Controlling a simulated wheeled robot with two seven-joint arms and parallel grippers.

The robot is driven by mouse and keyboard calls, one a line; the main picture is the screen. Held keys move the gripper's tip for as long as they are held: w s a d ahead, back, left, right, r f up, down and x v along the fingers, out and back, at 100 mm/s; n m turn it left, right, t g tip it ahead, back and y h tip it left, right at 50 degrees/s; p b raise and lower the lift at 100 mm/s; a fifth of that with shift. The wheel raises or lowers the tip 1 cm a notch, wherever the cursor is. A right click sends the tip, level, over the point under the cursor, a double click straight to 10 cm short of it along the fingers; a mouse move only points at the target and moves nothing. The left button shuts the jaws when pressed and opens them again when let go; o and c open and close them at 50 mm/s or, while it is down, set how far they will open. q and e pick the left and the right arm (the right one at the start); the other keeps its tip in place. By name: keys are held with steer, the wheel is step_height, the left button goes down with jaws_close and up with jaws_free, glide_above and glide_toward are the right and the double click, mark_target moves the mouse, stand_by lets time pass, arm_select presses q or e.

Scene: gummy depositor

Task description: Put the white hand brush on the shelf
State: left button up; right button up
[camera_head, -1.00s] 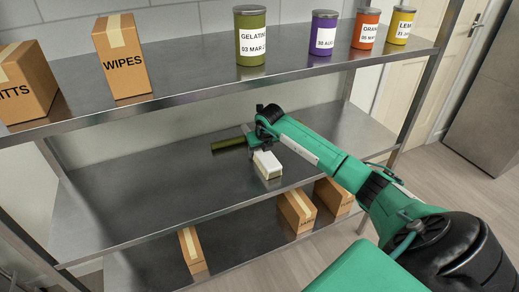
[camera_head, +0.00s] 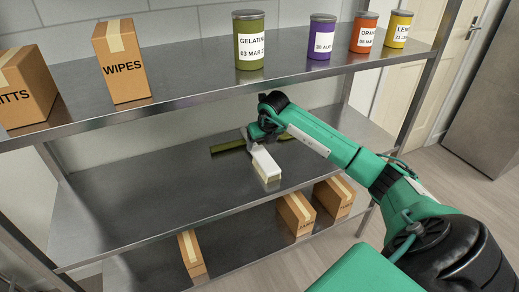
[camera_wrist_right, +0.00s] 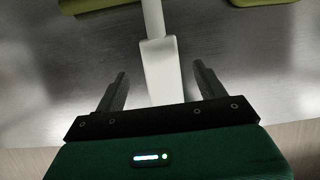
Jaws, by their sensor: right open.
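The white hand brush (camera_head: 265,161) lies on the middle shelf (camera_head: 140,195), toward its front edge, with pale bristles below its white body. In the right wrist view the brush (camera_wrist_right: 160,68) extends away between my fingers, with a thin white handle at the top. My left gripper is not in view.
Olive pieces (camera_head: 228,147) lie on the middle shelf behind the brush. Above, the top shelf holds boxes (camera_head: 121,60) and several labelled jars (camera_head: 249,40). Cartons (camera_head: 297,212) stand on the lower shelf. The left part of the middle shelf is clear.

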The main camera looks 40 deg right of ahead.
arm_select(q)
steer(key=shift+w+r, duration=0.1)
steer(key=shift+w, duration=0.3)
arm_select(e)
steer(key=v, duration=0.4)
steer(key=shift+s+r, duration=0.15)
steer(key=shift+r, duration=0.2)
